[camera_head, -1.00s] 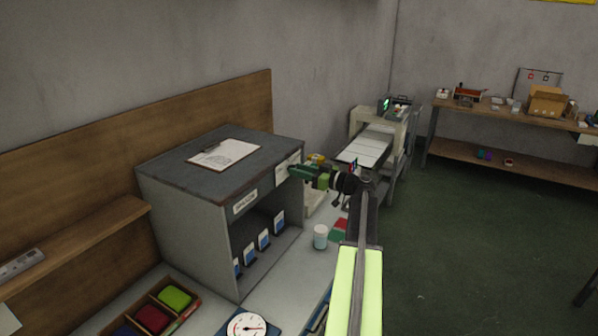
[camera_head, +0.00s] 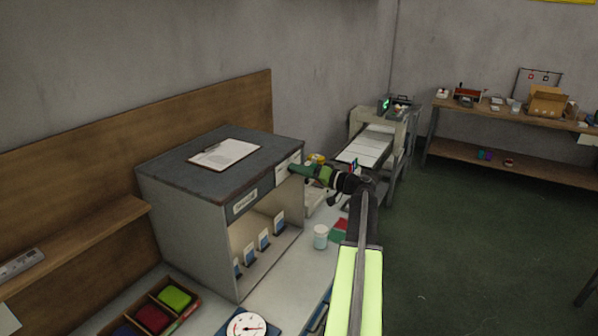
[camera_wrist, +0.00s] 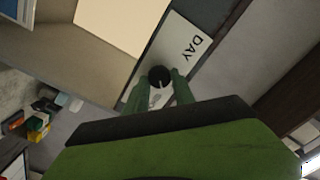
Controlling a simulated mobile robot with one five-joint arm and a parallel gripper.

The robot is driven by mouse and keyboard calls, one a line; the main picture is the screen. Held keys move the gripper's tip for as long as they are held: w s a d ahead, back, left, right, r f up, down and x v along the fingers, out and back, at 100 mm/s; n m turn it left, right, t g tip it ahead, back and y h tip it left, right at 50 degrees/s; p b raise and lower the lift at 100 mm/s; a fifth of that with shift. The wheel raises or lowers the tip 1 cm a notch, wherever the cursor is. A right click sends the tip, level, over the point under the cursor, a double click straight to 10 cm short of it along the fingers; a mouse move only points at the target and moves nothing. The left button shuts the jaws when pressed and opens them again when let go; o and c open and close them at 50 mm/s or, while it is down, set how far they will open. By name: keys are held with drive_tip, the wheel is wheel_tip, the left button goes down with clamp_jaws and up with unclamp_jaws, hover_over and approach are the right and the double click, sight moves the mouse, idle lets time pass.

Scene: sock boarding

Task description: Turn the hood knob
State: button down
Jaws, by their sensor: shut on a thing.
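The hood (camera_head: 185,220) is a grey box with a dark top on the bench at left. Its open front is lit warm inside. The hood knob (camera_wrist: 159,76) is small, round and black with a pale pointer line. It sits on a white label plate (camera_wrist: 178,53) with the word DAY; other lettering on the plate is partly covered. My gripper (camera_wrist: 159,82) has its two green fingers on either side of the knob, shut on it. In the head view my gripper (camera_head: 293,169) reaches the upper right of the hood front and hides the knob.
A clipboard (camera_head: 224,153) lies on the hood. Several blue-and-white items stand inside it. A cup (camera_head: 321,237) stands on the bench just below my arm. A dial gauge (camera_head: 246,326) and a tray of coloured cloths (camera_head: 153,318) are in front. The floor at right is clear.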

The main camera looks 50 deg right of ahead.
drive_tip(key=shift+m, duration=0.5)
drive_tip(key=c, duration=1.1)
unclamp_jaws()
drive_tip(key=v, duration=1.7)
drive_tip(key=shift+s, duration=0.3)
drive_tip(key=shift+f, duration=0.1)
